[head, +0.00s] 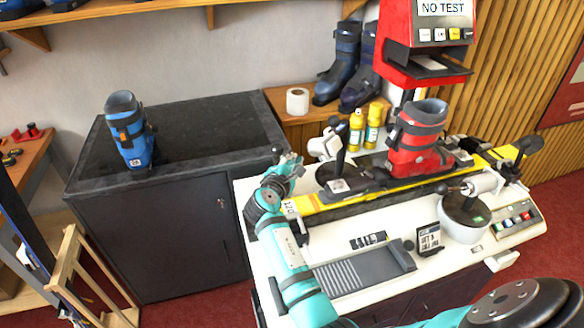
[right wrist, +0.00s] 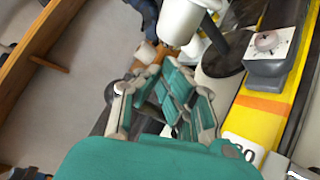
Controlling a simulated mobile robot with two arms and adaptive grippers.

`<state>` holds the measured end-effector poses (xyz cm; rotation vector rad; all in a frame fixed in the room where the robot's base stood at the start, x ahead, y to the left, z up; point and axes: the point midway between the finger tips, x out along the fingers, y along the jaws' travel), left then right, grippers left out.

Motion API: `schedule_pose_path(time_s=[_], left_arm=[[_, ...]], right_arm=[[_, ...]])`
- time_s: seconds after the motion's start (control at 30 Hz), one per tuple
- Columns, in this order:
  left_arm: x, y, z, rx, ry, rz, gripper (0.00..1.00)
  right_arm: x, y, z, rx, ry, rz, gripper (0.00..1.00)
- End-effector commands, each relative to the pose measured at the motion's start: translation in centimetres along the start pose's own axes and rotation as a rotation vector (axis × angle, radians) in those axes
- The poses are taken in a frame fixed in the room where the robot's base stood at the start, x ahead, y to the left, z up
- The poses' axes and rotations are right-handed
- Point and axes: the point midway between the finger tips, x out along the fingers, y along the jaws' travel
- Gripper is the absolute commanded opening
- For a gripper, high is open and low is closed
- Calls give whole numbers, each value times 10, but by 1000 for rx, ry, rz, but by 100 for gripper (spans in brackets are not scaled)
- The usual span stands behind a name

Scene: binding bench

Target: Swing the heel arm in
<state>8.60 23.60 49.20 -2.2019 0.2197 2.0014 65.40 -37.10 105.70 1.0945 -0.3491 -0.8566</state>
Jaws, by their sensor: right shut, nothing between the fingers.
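A swing arm (head: 324,145) with a white head and black post stands on a round base at the left part of the bench, near the yellow ski (head: 325,212). Its white cylinder (right wrist: 182,20) shows at the top of the right wrist view. A second arm with a white cylinder (head: 482,182) stands at the right; I cannot tell from labels which is the heel arm. My right gripper (head: 291,161) is shut and empty, just left of the left swing arm and apparently apart from it. My left gripper is not in view.
A red boot (head: 418,140) stands on the ski, below a red tester (head: 428,45). Yellow bottles (head: 357,128) stand behind the left arm. A grey tray (head: 360,270) lies on the front of the bench. A blue boot (head: 130,135) stands on the dark cabinet (head: 215,140), whose top is otherwise mostly clear.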

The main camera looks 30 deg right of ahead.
Motion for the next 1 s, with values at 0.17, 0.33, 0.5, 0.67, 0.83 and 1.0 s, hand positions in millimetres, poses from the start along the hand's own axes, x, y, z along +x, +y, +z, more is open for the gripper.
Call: schedule_pose_path(time_s=[0.17, 0.33, 0.5, 0.67, 0.83, 1.0], left_arm=[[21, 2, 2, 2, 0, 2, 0], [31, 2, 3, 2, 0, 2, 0], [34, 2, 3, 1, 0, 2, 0], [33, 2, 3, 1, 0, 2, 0], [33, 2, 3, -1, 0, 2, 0], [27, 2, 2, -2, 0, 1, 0]], right_arm=[[35, -4, -1, 3, -3, 0, 0], [56, -3, -1, 3, -1, -1, 0], [64, -2, 0, 3, -1, -1, 0], [64, -1, 1, 3, 0, -2, 0], [64, -1, 1, 3, 0, -2, 0], [65, 0, 2, 0, 15, 6, 0]])
